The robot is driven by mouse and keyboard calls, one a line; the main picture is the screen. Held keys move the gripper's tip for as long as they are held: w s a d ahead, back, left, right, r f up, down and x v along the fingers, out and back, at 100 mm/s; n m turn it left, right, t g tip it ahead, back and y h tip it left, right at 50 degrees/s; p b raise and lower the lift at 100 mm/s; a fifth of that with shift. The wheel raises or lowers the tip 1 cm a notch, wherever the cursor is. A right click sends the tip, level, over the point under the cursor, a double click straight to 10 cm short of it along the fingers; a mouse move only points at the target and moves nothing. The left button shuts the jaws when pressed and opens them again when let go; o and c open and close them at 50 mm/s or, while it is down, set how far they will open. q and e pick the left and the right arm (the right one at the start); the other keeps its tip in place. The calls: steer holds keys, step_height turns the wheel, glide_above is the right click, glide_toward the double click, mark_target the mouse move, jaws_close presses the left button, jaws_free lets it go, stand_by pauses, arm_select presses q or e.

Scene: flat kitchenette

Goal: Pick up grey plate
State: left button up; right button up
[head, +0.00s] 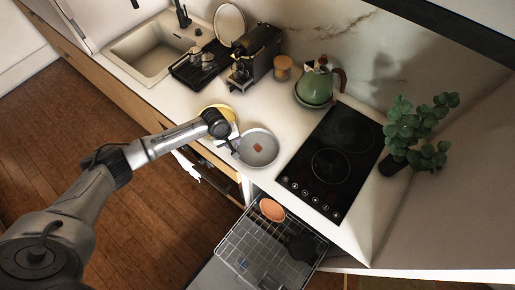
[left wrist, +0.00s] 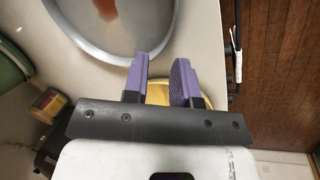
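The grey plate (head: 266,157) lies on the white counter, left of the cooktop, with a small reddish-orange patch or piece of food (head: 258,148) on it. My left gripper (head: 233,144) is at the plate's left edge. In the left wrist view the grey plate (left wrist: 72,28) fills the upper left. There my left gripper (left wrist: 160,61) has its two purple fingers apart, with nothing visibly held. The left-hand finger overlaps the plate's near rim in the picture; I cannot tell whether they touch. My right gripper is in neither view.
A yellow plate (head: 229,111) lies just behind my left gripper. The black cooktop (head: 337,148) and green kettle (head: 314,89) stand to the right. Below, the dishwasher rack (head: 246,243) is pulled out with an orange item (head: 272,210). A coffee machine (head: 256,54) stands at the back.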

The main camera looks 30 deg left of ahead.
mark_target(238, 149)
arm_select(q)
steer(key=shift+x, duration=2.8)
steer(key=shift+s+a, duration=0.1)
steer(key=shift+a, duration=0.05)
jaws_close()
